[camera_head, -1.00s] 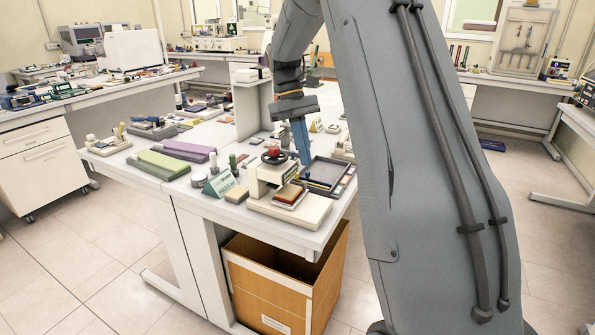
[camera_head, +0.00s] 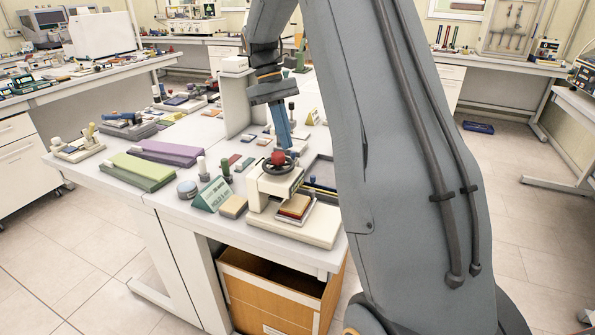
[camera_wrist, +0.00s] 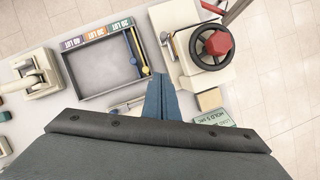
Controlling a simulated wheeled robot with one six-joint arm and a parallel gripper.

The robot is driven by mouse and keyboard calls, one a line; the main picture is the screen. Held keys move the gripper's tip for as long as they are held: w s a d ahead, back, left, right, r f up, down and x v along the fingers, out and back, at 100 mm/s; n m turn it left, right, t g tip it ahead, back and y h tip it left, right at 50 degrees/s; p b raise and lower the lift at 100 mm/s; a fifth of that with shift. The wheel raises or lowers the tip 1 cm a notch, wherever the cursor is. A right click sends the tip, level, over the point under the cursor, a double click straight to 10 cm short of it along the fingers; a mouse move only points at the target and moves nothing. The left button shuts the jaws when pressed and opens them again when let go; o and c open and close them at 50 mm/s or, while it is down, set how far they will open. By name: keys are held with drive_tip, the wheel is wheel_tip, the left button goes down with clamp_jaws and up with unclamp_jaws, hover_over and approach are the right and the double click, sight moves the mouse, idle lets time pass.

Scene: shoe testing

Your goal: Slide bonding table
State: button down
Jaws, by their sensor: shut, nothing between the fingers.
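A cream bonding press (camera_head: 262,190) stands near the front edge of the white bench. It has a dark handwheel (camera_head: 268,167) with a red knob. A flat plate on its base carries a red and orange stack (camera_head: 295,205). I cannot tell from these views how far this plate is slid. In the wrist view the handwheel (camera_wrist: 222,63) and press body show at upper right; the stack is hidden. My gripper (camera_head: 287,145) is shut and empty, pointing down behind the handwheel. In the wrist view its blue fingers (camera_wrist: 165,82) lie between the press and a dark tray.
The dark tray (camera_wrist: 70,76) holds thin rods at its right side. A green sign (camera_head: 211,194), a tan block (camera_head: 233,207) and a round tin (camera_head: 187,189) stand left of the press. An orange-brown bin (camera_head: 262,292) is under the bench.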

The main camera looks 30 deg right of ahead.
drive_tip(key=s+f+p, duration=0.1)
drive_tip(key=s+f, duration=0.1)
drive_tip(key=f, duration=0.1)
drive_tip(key=s+f+p, duration=0.2)
drive_tip(key=s+d+f+p, duration=0.1)
drive_tip(key=s+f+p, duration=0.1)
drive_tip(key=f, duration=0.1)
drive_tip(key=shift+s+d+f, duration=0.1)
drive_tip(key=shift+s+f, duration=0.2)
drive_tip(key=shift+s, duration=0.1)
drive_tip(key=shift+s+d+f, duration=0.1)
drive_tip(key=shift+s+f, duration=0.05)
drive_tip(key=shift+s, duration=0.3)
